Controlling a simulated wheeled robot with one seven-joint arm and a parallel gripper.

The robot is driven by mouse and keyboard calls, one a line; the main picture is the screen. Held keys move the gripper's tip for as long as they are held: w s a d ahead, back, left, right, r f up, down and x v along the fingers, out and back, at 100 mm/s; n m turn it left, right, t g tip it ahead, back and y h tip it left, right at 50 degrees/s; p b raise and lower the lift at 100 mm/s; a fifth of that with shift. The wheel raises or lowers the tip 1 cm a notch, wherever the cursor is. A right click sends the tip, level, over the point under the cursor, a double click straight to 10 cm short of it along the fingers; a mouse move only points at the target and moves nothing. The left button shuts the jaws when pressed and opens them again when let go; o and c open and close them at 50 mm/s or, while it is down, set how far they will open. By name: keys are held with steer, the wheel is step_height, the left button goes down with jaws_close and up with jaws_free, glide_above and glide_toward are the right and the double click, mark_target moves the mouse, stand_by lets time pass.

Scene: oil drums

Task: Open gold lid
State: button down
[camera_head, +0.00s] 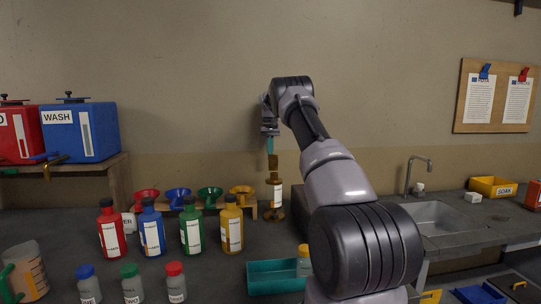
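A small jar with a gold lid (304,249) stands at the right end of a teal tray (272,277); my arm partly covers its right side. My gripper (270,152) is farther back and higher, pointing down, with narrow teal tips. A brown-gold piece (277,162) shows directly below the tips, above a white-labelled amber bottle (275,190). The tips look close to or at this piece, but I cannot tell whether they grip it. The finger gap is not visible from this side.
Red (110,232), blue (152,230), green (191,228) and yellow (231,227) bottles stand left of the tray. Coloured funnels (178,195) sit behind them. Small lidded jars (131,284) stand in front. A sink (436,214) is at right.

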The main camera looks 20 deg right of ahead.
steer(key=shift+w, duration=0.1)
steer(key=shift+w+d+f, duration=0.1)
steer(key=shift+w+d, duration=0.1)
steer(key=shift+w, duration=0.35)
steer(key=shift+w, duration=0.1)
steer(key=shift+w+d, duration=0.15)
steer(key=shift+w, duration=0.35)
steer(key=shift+c, duration=1.6)
jaws_free()
